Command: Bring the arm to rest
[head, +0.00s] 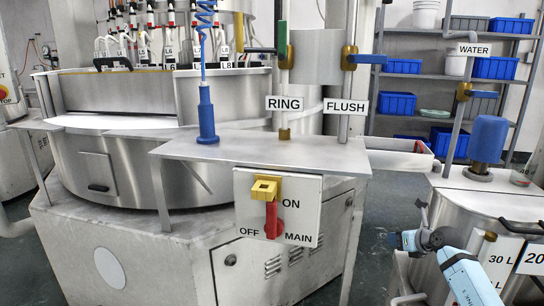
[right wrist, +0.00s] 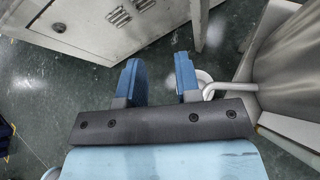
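My right arm comes in from the bottom right of the head view, light blue and grey. Its gripper (head: 398,239) hangs in the air in front of the steel tank on the right, right of the machine cabinet. In the right wrist view the two blue fingers of the right gripper (right wrist: 158,74) stand apart with nothing between them, above the dark floor. My left arm and gripper do not show in either view.
The machine cabinet (head: 115,255) carries a red MAIN switch (head: 272,221) and a steel shelf (head: 290,150). The steel tank (head: 455,205) with a blue motor (head: 488,139) stands close to my right gripper. A rack (head: 430,74) with blue bins is behind. Green floor (head: 385,200) lies between.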

